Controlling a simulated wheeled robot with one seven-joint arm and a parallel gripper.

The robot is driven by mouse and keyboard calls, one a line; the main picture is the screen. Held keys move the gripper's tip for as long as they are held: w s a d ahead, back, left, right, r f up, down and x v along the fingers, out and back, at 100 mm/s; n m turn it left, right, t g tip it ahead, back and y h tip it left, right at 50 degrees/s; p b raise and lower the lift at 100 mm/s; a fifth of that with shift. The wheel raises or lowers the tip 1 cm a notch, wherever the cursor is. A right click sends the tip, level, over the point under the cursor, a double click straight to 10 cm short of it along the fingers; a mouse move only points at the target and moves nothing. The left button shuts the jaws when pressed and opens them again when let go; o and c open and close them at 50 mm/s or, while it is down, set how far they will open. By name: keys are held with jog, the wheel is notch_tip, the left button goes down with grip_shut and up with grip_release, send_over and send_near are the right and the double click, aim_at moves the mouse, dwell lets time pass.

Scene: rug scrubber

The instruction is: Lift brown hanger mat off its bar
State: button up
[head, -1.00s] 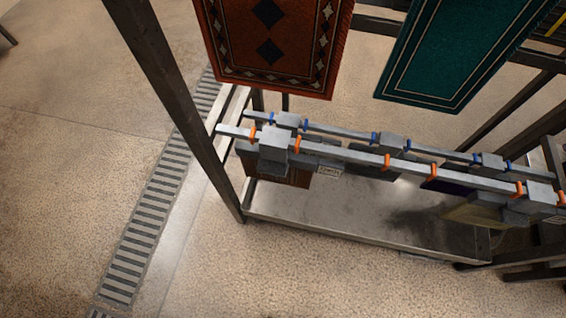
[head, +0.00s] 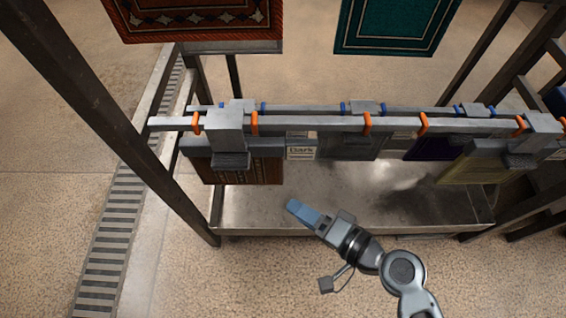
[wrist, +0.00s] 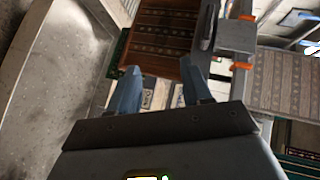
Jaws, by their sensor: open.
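The brown mat (head: 240,170) hangs from a grey hanger clamp (head: 226,140) at the left end of the front bar (head: 325,123), between two orange rings. Its upper part is hidden behind the clamp and a grey strip. In the wrist view the patterned brown mat (wrist: 165,40) shows at the top, beyond the fingertips. My gripper (head: 296,207) is in front of the rack, lower and to the right of the mat, apart from it. In the wrist view its blue fingers (wrist: 158,88) are spread with nothing held between them.
A metal tray (head: 350,195) lies under the bars. A rack post (head: 100,115) stands at the left. A dark purple mat (head: 435,149) and a yellowish mat (head: 475,165) hang to the right. A "Dark" label (head: 301,150) sits beside the brown mat. Open floor (head: 250,275) lies in front.

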aim_at(233, 170)
jog(key=shift+w+a+r+n+g+y+b, duration=0.1)
jog(key=shift+w+a+r+g+y+b, duration=0.45)
jog(key=shift+w+a, duration=1.45)
jog(key=shift+w+a+r+n+g+y+b, duration=0.1)
jog(key=shift+w+a+r+y+b, duration=0.7)
jog(key=shift+a, duration=2.3)
jog(key=shift+w+a+r+n+g+y+b, duration=0.1)
jog(key=shift+w+a+r+g+y+b, duration=0.35)
jog(key=shift+w+a+y, duration=1.55)
jog(key=shift+s+a+r+h, duration=0.2)
jog(key=shift+s+a+h, duration=0.3)
jog(key=shift+h, duration=0.25)
jog(key=shift+c, duration=0.4)
grip_shut()
